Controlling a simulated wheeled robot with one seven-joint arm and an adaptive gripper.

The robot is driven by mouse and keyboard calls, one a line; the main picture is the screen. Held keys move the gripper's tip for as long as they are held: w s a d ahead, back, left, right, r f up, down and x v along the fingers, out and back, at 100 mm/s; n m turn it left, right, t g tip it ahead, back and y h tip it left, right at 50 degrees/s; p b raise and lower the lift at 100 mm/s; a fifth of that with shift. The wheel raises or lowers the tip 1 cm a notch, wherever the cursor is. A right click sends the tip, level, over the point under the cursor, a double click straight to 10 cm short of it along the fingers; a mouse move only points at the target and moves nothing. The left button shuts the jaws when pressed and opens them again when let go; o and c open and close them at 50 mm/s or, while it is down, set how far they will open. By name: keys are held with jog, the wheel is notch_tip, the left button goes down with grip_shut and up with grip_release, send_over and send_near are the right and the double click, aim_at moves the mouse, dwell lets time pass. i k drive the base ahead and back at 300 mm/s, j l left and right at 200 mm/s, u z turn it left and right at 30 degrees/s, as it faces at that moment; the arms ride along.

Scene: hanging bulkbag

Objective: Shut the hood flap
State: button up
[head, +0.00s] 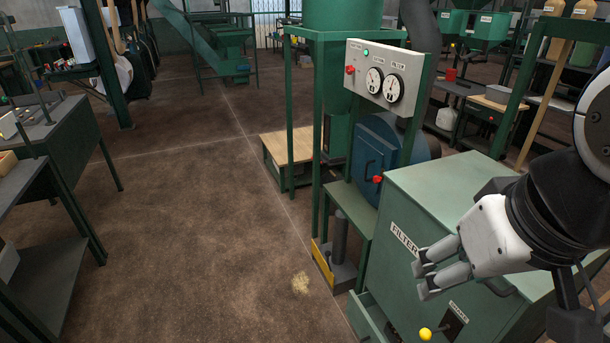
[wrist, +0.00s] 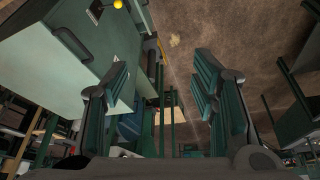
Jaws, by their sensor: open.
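A blue panel (head: 384,158) with a dark handle sits on the green machine, below the gauge box, in the head view. It may be the hood flap, but no label shows this, and I cannot tell whether it is open or shut. My gripper (head: 428,272) is in front of the green filter cabinet (head: 440,190), to the right of and nearer than the blue panel. Its jaws are open and empty. The two spread fingers also show in the wrist view (wrist: 163,75), with nothing between them.
The gauge box (head: 388,75) has two dials and a red knob. A yellow knob (head: 425,334) and an open drawer-like part (head: 368,318) are low on the cabinet. A wooden-topped platform (head: 288,147) stands behind.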

aim_at(326, 268)
jog(key=i+j+z, duration=0.15)
jog(key=i+j, duration=0.15)
jog(key=i+j+z, duration=0.1)
jog(key=i+j, duration=0.2)
jog(key=i+j+z, duration=0.15)
jog(key=j, duration=0.35)
jog(key=i+j+z, duration=0.1)
jog(key=i+j, duration=0.25)
